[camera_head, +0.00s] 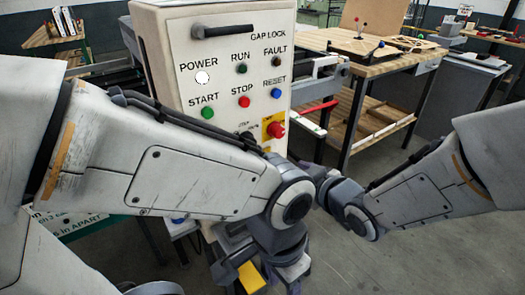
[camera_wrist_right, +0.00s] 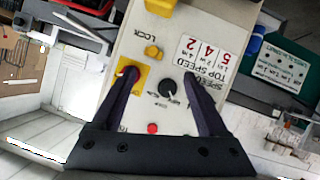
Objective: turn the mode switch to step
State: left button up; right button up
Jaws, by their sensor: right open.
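The control cabinet (camera_head: 213,75) stands upright in the head view, with labelled lamps and buttons on its front. Its lower panel, around the small "step" lettering (camera_head: 245,125), is partly covered by my left arm. In the right wrist view the panel appears turned round, with a black rotary knob (camera_wrist_right: 168,88) whose small lettering I cannot read surely. My right gripper (camera_wrist_right: 160,72) is open and empty, its dark fingers on either side of the knob in the picture. Whether they touch the panel cannot be told. My left gripper's fingers do not show.
A red stop knob on a yellow plate (camera_head: 273,130) is close to one right finger in the wrist view (camera_wrist_right: 130,73). A lock switch (camera_wrist_right: 152,52), a red button (camera_wrist_right: 152,128) and a speed label (camera_wrist_right: 203,57) are nearby. A wooden workbench (camera_head: 350,65) stands to the right.

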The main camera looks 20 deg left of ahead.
aim_at(248, 142)
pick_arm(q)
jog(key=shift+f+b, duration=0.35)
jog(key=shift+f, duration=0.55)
pick_arm(e)
jog(key=w+a+r+n+y, duration=0.1)
jog(key=w+a+y, duration=0.4)
jog(key=a, duration=0.7)
jog(key=shift+w+r+n+t+y, duration=0.15)
jog(key=shift+w+n+t+y, duration=0.2)
jog(key=shift+w+n, duration=0.3)
jog(key=shift+s, duration=0.1)
grip_shut()
